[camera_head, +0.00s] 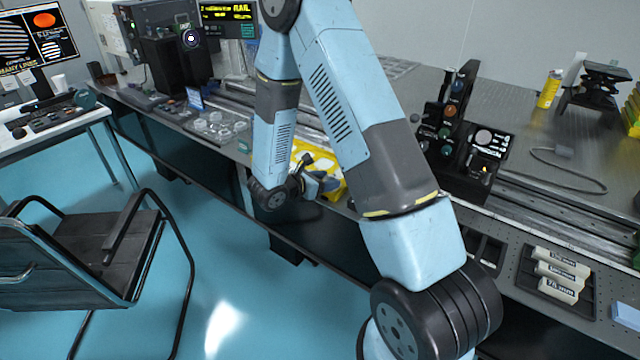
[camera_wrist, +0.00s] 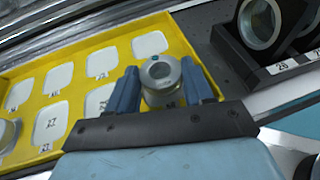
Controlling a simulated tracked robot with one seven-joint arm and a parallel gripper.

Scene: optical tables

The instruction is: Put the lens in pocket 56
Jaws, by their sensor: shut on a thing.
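The lens (camera_wrist: 162,90), a small silver round mount with a clear centre, sits between the two blue fingers of my gripper (camera_wrist: 158,68) in the wrist view. My gripper is shut on it, above the near right part of a yellow tray (camera_wrist: 108,41). The tray has white, rounded-square numbered pockets; most numbers are too blurred to read, and I cannot tell which is 56. In the head view, my gripper (camera_head: 322,183) is over the bench's front edge, beside the yellow tray (camera_head: 338,190), which my arm partly hides. The lens cannot be made out there.
A black holder (camera_wrist: 252,68) with large round optics and number labels stands right of the tray. A silver round piece (camera_wrist: 6,132) sits at the tray's left end. Clear round dishes (camera_head: 215,127) lie further left on the bench. A black chair (camera_head: 95,250) stands on the floor.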

